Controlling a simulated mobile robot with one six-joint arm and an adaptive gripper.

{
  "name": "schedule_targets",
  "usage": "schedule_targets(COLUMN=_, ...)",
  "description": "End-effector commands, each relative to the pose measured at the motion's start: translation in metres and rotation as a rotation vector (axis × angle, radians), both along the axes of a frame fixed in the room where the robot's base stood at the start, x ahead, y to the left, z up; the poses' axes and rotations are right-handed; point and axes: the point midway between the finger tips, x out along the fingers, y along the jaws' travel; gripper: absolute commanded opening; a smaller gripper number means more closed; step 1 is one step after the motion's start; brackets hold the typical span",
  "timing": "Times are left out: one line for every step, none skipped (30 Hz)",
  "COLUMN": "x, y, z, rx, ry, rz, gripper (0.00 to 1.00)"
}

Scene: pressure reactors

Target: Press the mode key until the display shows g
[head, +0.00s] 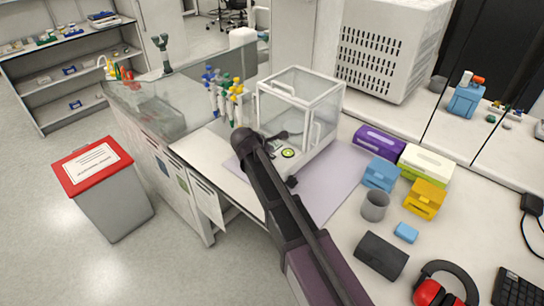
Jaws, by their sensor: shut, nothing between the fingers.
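The balance (321,106), with a clear box-shaped glass shield, stands on the bench in the head view. A round yellow-green spot (288,153) shows on its front panel. My dark arm crosses in front of the balance's left front and hides part of that panel. My gripper (280,136) is small and dark at the arm's far end, by the front of the balance. It is shut and empty. I cannot tell whether it touches a key. The mode key and the display's reading cannot be made out.
A lilac mat (338,186) lies under and beside the balance. Coloured pipettes (223,95) stand close on its left. A purple box (379,142), a blue rack (381,174), a yellow rack (425,199) and a grey cup (375,206) stand to the right.

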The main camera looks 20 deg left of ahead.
Motion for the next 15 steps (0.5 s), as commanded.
schedule_targets(x=-0.0001, y=0.0002, z=0.0000, rx=0.000, ry=0.000, rz=0.000, gripper=0.00)
schedule_targets(x=-0.0001, y=0.0001, z=0.0000, rx=0.000, ry=0.000, rz=0.000, gripper=0.00)
schedule_targets(x=-0.0001, y=0.0002, z=0.0000, rx=0.000, ry=0.000, rz=0.000, gripper=0.00)
schedule_targets(x=-0.0002, y=0.0002, z=0.0000, rx=0.000, ry=0.000, rz=0.000, gripper=0.00)
schedule_targets(x=-0.0002, y=0.0002, z=0.0000, rx=0.000, ry=0.000, rz=0.000, gripper=0.00)
schedule_targets(x=-0.0001, y=0.0003, z=0.0000, rx=0.000, ry=0.000, rz=0.000, gripper=0.00)
schedule_targets(x=-0.0002, y=0.0003, z=0.0000, rx=0.000, ry=0.000, rz=0.000, gripper=0.00)
schedule_targets(x=-0.0002, y=0.0003, z=0.0000, rx=0.000, ry=0.000, rz=0.000, gripper=0.00)
schedule_targets(x=-0.0003, y=0.0004, z=-0.0002, rx=0.000, ry=0.000, rz=0.000, gripper=0.00)
schedule_targets(x=-0.0003, y=0.0004, z=-0.0005, rx=0.000, ry=0.000, rz=0.000, gripper=0.00)
schedule_targets(x=-0.0003, y=0.0004, z=-0.0010, rx=0.000, ry=0.000, rz=0.000, gripper=0.00)
schedule_targets(x=-0.0003, y=0.0005, z=-0.0019, rx=0.000, ry=0.000, rz=0.000, gripper=0.00)
schedule_targets(x=-0.0003, y=0.0005, z=-0.0026, rx=0.000, ry=0.000, rz=0.000, gripper=0.00)
schedule_targets(x=-0.0003, y=0.0005, z=-0.0035, rx=-0.001, ry=0.000, rz=0.001, gripper=0.00)
schedule_targets(x=-0.0003, y=0.0006, z=-0.0048, rx=-0.001, ry=0.000, rz=0.001, gripper=0.00)
